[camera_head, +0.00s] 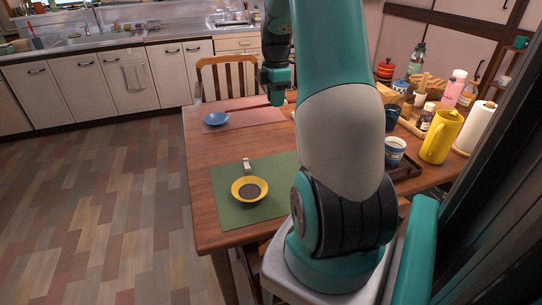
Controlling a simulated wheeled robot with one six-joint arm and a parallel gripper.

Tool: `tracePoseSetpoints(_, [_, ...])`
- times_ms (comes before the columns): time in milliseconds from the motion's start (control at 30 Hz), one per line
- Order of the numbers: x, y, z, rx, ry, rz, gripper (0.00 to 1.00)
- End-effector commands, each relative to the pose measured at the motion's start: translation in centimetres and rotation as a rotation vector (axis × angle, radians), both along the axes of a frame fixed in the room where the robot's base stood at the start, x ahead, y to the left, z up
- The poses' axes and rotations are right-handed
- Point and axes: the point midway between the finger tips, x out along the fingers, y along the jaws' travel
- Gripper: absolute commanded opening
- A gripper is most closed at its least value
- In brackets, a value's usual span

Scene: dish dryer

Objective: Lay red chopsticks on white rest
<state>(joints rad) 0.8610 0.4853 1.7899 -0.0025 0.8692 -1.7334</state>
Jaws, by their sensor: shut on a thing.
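A small white rest (247,165) lies on the green place mat (222,185), just behind a yellow bowl (249,179) with a dark inside. My gripper (277,98) hangs over the table, near the pink mat, pointing down. It is farther back and to the right of the white rest. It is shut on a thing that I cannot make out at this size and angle. I cannot see the red chopsticks anywhere in this view. My own arm hides the middle of the table.
A blue bowl (215,119) sits on the pink mat (258,119). A wooden chair (228,74) stands behind the table. At right are a yellow pitcher (440,137), a paper towel roll (475,128), a pink bottle (454,90) and a cup (394,151). The green mat's left side is clear.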

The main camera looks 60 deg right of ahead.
Motion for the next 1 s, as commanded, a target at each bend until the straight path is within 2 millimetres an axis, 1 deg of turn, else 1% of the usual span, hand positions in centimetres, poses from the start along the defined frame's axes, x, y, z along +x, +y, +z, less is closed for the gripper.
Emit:
tracePoseSetpoints(33, [0.0, 0.1, -1.7, 0.005, 0.005, 0.000, 0.00])
tracePoseSetpoints(100, [-0.1, 0.2, -3.7, 0.006, 0.005, 0.000, 0.00])
tracePoseSetpoints(300, [0.0, 0.2, -9.3, 0.005, 0.005, -0.001, 0.00])
tracePoseSetpoints(400, [0.0, 0.2, -11.4, 0.003, 0.003, -0.001, 0.00])
tracePoseSetpoints(500, [0.1, 0.1, -12.8, 0.001, 0.002, -0.001, 0.00])
tracePoseSetpoints(667, [0.1, 0.1, -13.8, 0.001, 0.001, -0.001, 0.00])
tracePoseSetpoints(767, [0.0, 0.2, -15.1, 0.002, 0.002, -0.001, 0.00])
tracePoseSetpoints(900, [0.1, 0.1, -17.3, 0.001, 0.002, -0.001, 0.00])
tracePoseSetpoints(1000, [0.1, 0.1, -17.8, 0.001, 0.001, -0.001, 0.00])
